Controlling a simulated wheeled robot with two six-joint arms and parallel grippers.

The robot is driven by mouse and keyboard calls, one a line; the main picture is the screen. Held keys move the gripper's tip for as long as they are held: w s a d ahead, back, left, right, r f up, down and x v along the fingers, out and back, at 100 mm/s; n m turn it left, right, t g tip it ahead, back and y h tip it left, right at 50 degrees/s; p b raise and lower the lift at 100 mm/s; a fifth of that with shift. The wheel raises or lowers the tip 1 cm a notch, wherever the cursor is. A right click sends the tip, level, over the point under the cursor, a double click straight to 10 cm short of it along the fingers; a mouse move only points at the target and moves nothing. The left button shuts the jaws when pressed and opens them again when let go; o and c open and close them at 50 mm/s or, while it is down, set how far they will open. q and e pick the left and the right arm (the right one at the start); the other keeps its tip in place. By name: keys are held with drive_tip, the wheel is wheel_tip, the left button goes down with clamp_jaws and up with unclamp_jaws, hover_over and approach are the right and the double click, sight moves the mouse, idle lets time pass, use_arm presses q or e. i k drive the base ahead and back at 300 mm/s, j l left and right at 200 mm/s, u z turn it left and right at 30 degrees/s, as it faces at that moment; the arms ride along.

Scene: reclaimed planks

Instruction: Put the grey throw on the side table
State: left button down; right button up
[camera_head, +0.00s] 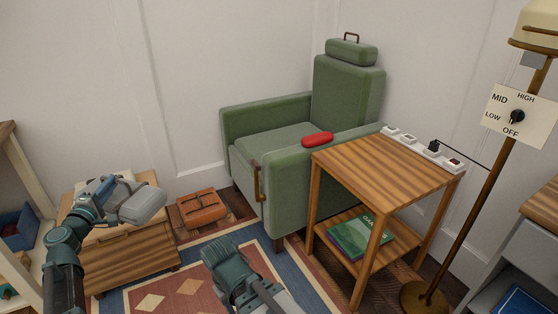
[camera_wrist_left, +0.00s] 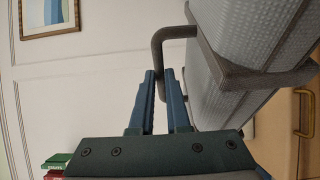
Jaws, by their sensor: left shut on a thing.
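The grey throw (camera_head: 143,204) is a rounded bundle with a dark handle, at the left above the wooden chest. In the left wrist view the throw (camera_wrist_left: 235,50) fills the upper right, its handle running between my fingers. My left gripper (camera_head: 106,186) is shut on that handle; its blue fingertips (camera_wrist_left: 163,75) show in the wrist view. The side table (camera_head: 375,165) is striped wood and stands to the right of the armchair, apart from the throw. My right arm shows at the bottom centre, with its gripper (camera_head: 228,262) not clear enough to read the jaws.
A white power strip (camera_head: 410,140) lines the table's back edge. A green book (camera_head: 360,236) is on its shelf. A lamp (camera_head: 480,210) stands right.

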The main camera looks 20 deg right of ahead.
sight(379, 165)
drive_tip(key=k+z, duration=0.15)
drive_tip(key=z, duration=0.3)
drive_tip(key=k+l+z, duration=0.15)
drive_tip(key=z, duration=0.3)
